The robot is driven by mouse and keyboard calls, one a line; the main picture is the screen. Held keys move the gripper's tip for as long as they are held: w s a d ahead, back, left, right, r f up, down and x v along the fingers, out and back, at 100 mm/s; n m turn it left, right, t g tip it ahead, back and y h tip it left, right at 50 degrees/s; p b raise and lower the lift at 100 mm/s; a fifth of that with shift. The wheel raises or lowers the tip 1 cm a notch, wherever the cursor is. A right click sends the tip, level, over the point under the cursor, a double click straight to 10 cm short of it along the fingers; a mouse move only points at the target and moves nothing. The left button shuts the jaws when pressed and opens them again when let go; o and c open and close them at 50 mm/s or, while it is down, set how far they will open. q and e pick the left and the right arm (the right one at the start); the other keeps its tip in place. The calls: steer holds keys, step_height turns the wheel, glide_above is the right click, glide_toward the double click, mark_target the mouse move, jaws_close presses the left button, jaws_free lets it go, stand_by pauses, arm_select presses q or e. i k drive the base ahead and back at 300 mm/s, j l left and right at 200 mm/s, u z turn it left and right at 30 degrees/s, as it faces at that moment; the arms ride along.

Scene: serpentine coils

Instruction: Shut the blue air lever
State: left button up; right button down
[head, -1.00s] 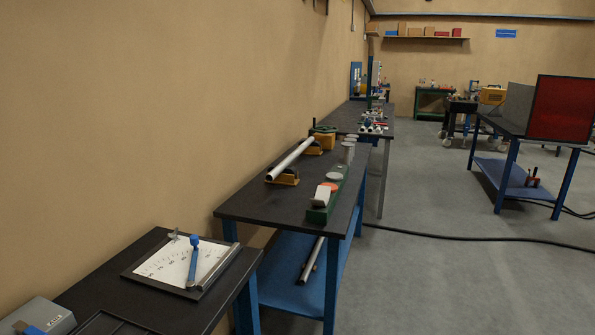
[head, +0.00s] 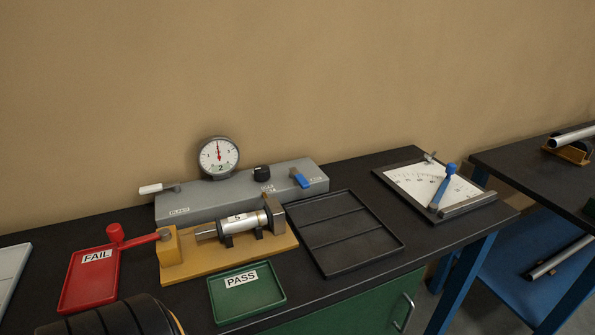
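The blue air lever (head: 299,178) sits on the top right end of a long grey box (head: 215,203) at the back of the bench. It stands tilted, leaning up and to the left. The same box carries a round dial gauge (head: 219,157) with its red needle pointing straight up, a black knob (head: 262,173) and a white-handled lever (head: 158,188) at the left end.
In front of the box, a yellow fixture (head: 215,262) holds a metal cylinder. A red FAIL tray (head: 92,285), green PASS tray (head: 247,292) and empty black tray (head: 345,232) surround it. A protractor board (head: 418,182) with a blue arm lies right.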

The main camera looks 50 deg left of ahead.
mark_target(295, 174)
steer(key=u, duration=1.45)
